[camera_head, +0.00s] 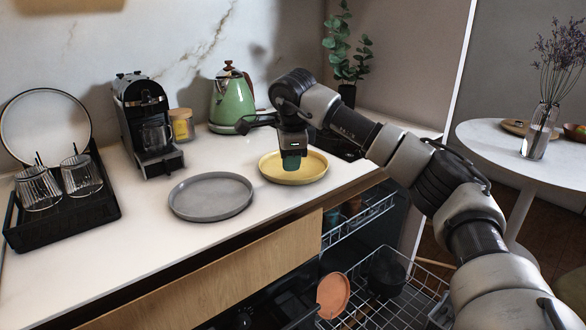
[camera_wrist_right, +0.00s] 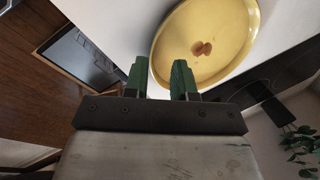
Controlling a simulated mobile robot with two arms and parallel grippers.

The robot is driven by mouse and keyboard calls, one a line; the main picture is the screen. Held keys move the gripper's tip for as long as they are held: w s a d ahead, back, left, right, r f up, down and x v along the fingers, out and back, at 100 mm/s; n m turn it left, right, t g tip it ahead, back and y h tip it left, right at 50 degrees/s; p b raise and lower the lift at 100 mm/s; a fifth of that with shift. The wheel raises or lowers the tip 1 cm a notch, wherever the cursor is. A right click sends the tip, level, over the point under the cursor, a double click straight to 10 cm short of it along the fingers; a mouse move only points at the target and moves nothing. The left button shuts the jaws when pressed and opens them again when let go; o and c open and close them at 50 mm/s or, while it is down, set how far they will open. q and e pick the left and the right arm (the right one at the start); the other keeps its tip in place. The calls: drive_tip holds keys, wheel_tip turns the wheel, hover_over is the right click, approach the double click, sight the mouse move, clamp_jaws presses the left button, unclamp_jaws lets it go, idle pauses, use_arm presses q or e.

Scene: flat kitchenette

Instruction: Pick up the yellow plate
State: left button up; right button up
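The yellow plate (camera_head: 300,174) lies flat on the white counter, right of a grey plate. It also shows in the right wrist view (camera_wrist_right: 228,58), with a small brownish patch near its middle. My right gripper (camera_head: 291,162) is over the plate in the head view and hides part of it. I cannot tell whether a finger touches the plate. My left gripper is not in view.
A grey plate (camera_head: 211,196) sits close on the left. A green kettle (camera_head: 232,98), a coffee machine (camera_head: 146,125) and a black rack (camera_head: 62,213) with glasses stand behind and left. Below the counter, the open dishwasher's wire rack (camera_head: 385,296) sticks out.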

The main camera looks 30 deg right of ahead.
sight(289, 183)
drive_tip(key=x, duration=0.5)
drive_tip(key=shift+f, duration=0.3)
clamp_jaws()
